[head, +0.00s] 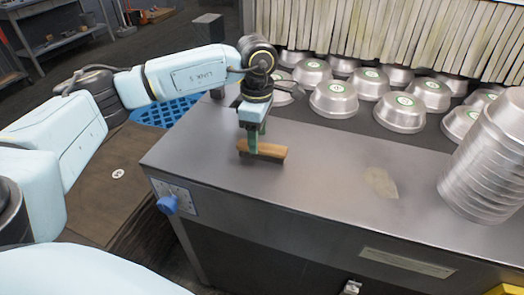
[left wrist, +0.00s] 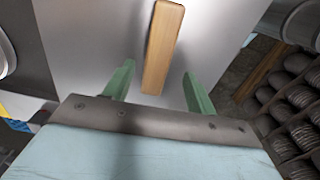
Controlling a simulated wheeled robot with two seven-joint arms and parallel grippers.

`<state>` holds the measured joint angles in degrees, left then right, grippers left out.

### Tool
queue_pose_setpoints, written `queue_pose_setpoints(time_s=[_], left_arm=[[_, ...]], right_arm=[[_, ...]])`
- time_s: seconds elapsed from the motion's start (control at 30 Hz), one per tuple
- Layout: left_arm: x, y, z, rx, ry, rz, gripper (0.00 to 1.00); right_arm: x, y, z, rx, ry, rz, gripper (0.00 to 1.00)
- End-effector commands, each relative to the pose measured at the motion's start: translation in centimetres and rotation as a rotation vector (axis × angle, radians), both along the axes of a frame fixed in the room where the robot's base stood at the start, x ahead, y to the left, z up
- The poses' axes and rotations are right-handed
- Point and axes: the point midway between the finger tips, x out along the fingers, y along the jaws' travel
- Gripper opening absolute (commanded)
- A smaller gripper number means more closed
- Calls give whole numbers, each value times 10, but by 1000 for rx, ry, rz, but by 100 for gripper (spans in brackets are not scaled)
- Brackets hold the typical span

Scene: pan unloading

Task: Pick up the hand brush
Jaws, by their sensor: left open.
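The hand brush (head: 270,152) has a wooden back and dark bristles below. It stands bristles down on the metal counter (head: 330,195), near the left end. My left gripper (head: 255,140) is above it, pointing down, with its green fingers at the brush's left part. In the left wrist view the wooden back of the brush (left wrist: 163,45) lies between the directions of the two open green fingers (left wrist: 155,80), with a gap on each side. I cannot tell how far down the fingers reach beside it. My right gripper is not in view.
Several upturned metal pans (head: 334,98) with green labels stand behind the brush, before a slatted curtain (head: 390,35). A stack of pans (head: 485,165) stands at the right. The counter's middle is clear apart from a pale patch (head: 381,182).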

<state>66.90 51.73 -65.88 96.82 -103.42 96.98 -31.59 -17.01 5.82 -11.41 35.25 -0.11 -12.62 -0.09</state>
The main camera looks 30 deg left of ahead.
Motion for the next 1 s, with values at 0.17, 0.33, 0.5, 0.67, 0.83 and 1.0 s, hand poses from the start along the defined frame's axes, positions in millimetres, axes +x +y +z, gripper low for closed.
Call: queue_pose_setpoints(time_s=[0.17,0.33,0.5,0.67,0.83,1.0], left_arm=[[4,-2,-29,2,5,0,56],[4,-2,-45,0,2,0,56],[4,-2,-47,0,1,0,56],[4,-2,-46,1,1,0,46],[4,-2,-46,1,1,0,24],[4,-2,-46,0,1,0,7]], right_arm=[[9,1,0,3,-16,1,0],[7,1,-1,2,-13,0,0],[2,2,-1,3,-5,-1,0],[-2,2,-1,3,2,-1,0],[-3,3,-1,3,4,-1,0],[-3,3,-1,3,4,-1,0]])
